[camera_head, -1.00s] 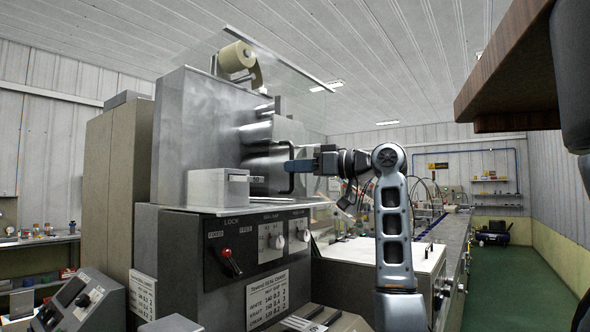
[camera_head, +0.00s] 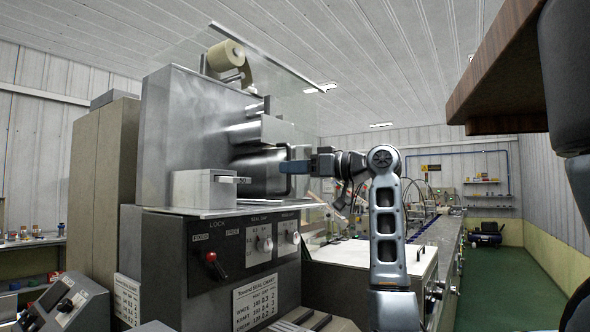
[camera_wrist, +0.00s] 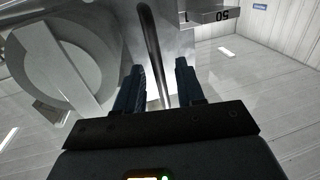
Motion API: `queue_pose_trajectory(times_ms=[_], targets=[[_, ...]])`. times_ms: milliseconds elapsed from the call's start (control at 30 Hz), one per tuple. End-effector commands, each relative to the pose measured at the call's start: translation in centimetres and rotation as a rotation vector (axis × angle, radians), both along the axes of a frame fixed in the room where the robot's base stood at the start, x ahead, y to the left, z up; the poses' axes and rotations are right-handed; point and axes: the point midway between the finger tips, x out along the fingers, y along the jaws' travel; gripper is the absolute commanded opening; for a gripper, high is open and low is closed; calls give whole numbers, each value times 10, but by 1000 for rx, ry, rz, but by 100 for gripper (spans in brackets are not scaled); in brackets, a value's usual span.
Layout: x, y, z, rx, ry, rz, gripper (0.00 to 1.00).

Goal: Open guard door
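The guard door (camera_head: 300,107) appears as a clear panel with a dark top rail, standing at the front of the grey machine. Its dark bar handle (camera_wrist: 153,50) runs between my two fingers in the wrist view. My gripper (camera_head: 290,167) is at the handle, pointing left toward the machine. In the wrist view my gripper (camera_wrist: 160,85) has its blue fingers apart, with gaps beside the bar. In the head view the fingers hide part of the handle.
A tape roll (camera_head: 226,55) sits on top. A wooden shelf (camera_head: 500,85) overhangs at upper right. Green floor (camera_head: 500,275) is open at right.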

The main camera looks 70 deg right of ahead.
Motion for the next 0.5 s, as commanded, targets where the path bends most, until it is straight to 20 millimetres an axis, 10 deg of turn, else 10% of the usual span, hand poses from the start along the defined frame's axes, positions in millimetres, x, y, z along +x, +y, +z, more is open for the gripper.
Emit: queue_pose_trajectory(times_ms=[500], targets=[[-43,1,-2,-2,-1,-2,38]])
